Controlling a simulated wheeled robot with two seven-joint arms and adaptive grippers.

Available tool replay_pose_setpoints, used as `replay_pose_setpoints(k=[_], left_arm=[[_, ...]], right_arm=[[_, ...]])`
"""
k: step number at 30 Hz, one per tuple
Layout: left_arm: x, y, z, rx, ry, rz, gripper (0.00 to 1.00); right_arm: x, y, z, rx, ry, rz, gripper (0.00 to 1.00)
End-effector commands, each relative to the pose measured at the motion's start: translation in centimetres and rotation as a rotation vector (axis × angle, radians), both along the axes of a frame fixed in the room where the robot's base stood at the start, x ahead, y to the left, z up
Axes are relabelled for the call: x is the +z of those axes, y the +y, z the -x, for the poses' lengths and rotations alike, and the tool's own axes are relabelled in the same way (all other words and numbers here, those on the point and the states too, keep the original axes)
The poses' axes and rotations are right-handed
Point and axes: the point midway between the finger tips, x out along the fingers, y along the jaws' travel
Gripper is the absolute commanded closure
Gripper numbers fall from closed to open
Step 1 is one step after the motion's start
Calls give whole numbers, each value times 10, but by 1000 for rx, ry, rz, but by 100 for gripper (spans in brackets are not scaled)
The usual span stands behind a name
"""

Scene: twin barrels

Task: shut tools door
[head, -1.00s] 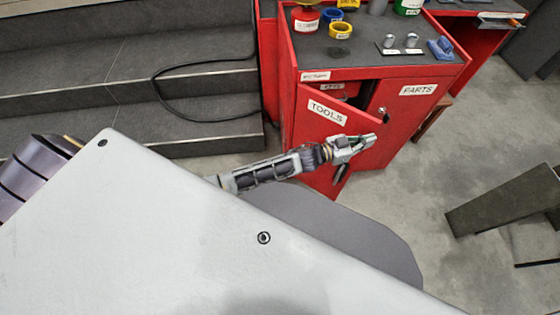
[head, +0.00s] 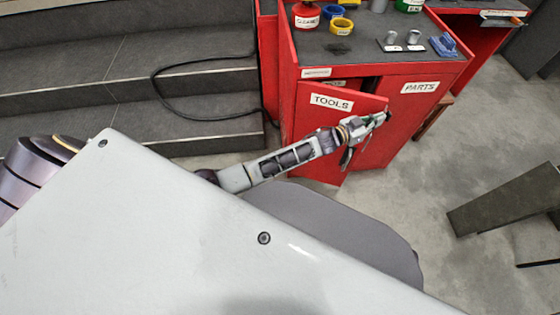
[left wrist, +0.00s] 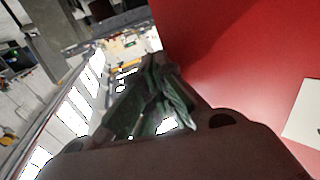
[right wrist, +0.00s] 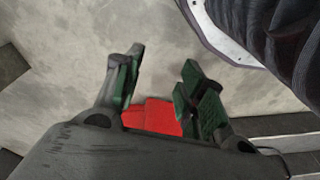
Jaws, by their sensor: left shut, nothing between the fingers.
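The red tools door (head: 318,125), with a white TOOLS label (head: 332,101), stands ajar on the red cabinet (head: 425,105). A dark gap and part of an inner label show above its top edge. My left gripper (head: 378,119) is shut and empty at the door's free edge, on its outer side; whether it touches cannot be told. In the left wrist view its dark green fingers (left wrist: 155,97) are together beside the red door face (left wrist: 240,60). My right gripper (right wrist: 160,82) is open and empty above the floor, away from the door.
The parts door (head: 400,120) beside it looks closed. Grey steps (head: 120,80) with a black cable lie to the left. A dark slanted block (head: 500,200) stands at the right; grey floor lies between.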

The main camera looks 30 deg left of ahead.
Motion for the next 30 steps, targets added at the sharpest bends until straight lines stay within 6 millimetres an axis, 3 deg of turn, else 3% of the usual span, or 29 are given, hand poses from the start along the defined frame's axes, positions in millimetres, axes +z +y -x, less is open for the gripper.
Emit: replay_pose_setpoints(k=[21,30], left_arm=[[-1,15,-67,6,-1,-2,100],[0,20,-81,5,-1,-1,100]], right_arm=[[24,6,-13,2,-57,-24,60],[29,7,-7,4,-52,-28,60]])
